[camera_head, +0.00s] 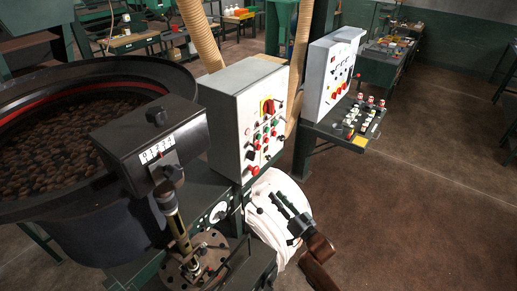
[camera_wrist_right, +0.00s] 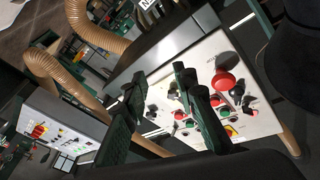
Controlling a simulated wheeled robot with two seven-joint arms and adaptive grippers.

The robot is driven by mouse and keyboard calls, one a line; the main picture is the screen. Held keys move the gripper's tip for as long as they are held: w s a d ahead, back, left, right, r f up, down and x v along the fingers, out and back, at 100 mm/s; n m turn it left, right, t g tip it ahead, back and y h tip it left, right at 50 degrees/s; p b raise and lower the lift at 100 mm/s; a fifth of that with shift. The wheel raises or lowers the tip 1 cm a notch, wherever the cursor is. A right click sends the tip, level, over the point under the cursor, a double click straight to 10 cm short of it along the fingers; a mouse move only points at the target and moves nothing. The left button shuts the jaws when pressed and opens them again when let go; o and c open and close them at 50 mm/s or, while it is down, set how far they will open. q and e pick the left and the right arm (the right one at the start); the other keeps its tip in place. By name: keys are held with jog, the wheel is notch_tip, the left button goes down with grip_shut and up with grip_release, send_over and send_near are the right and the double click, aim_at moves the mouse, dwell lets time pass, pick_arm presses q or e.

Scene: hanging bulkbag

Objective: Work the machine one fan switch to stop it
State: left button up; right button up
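The near control cabinet (camera_head: 222,118) is a light grey box with a white front panel. The panel carries a red-and-yellow rotary switch (camera_head: 267,107), several red, green and black knobs and buttons, and a red mushroom button (camera_head: 254,169) low down. I cannot tell which control is the fan switch. My right gripper (camera_head: 279,202) is in front of and below the panel, apart from it. In the right wrist view its two dark green fingers (camera_wrist_right: 160,85) are spread and empty, pointing towards the panel (camera_wrist_right: 210,58) and hiding part of it. My left gripper is not in view.
A round drum of dark beans (camera_head: 60,135) fills the left. A white bulk bag (camera_head: 275,190) hangs below the near cabinet. Brown floor (camera_head: 430,200) is open at right.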

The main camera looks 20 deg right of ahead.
aim_at(252, 155)
jog(key=s+a+r+t+y+p, duration=0.1)
jog(key=a+r+y, duration=0.1)
jog(key=r, duration=0.6)
jog(key=s+a+r+y+p, duration=0.1)
jog(key=a+r, duration=0.1)
jog(key=r, duration=0.6)
pick_arm(q)
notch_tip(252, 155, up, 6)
jog(key=p, duration=0.2)
jog(key=shift+p, duration=0.35)
pick_arm(e)
jog(key=x, duration=0.8)
jog(key=shift+n, duration=0.4)
jog(key=shift+c, duration=0.2)
grip_shut()
